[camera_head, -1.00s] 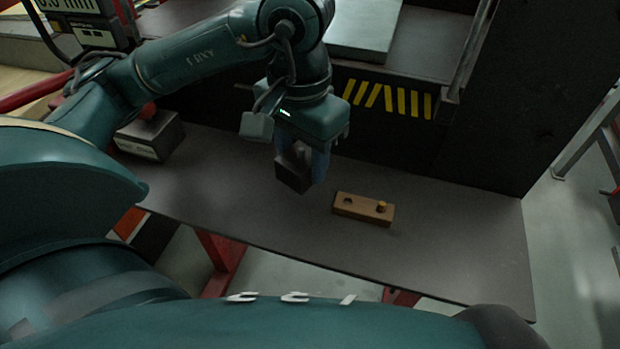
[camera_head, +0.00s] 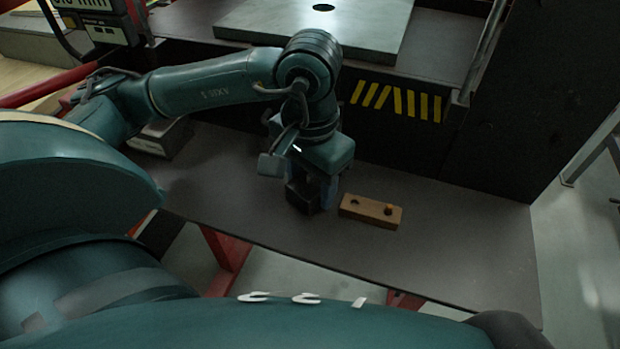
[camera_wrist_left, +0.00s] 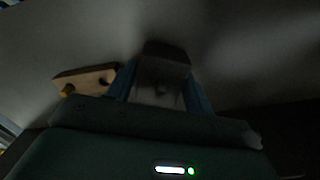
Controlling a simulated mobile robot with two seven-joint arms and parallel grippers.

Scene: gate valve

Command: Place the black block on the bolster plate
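The black block (camera_head: 300,196) is between the blue fingers of my left gripper (camera_head: 318,190), low over the grey shelf. In the left wrist view, the block (camera_wrist_left: 163,68) shows between the two fingers of the left gripper (camera_wrist_left: 160,88), which look closed on it. I cannot tell whether the block touches the shelf. The bolster plate (camera_head: 370,35), a thick grey plate with a dark round hole, lies higher up at the back, behind my left arm, with its top bare where visible. My right gripper is not in view.
A wooden block (camera_head: 370,211) with a hole and a peg lies just right of my left gripper; it also shows in the wrist view (camera_wrist_left: 85,80). A dark labelled box (camera_head: 160,138) stands at left. The shelf (camera_head: 460,245) is clear at right.

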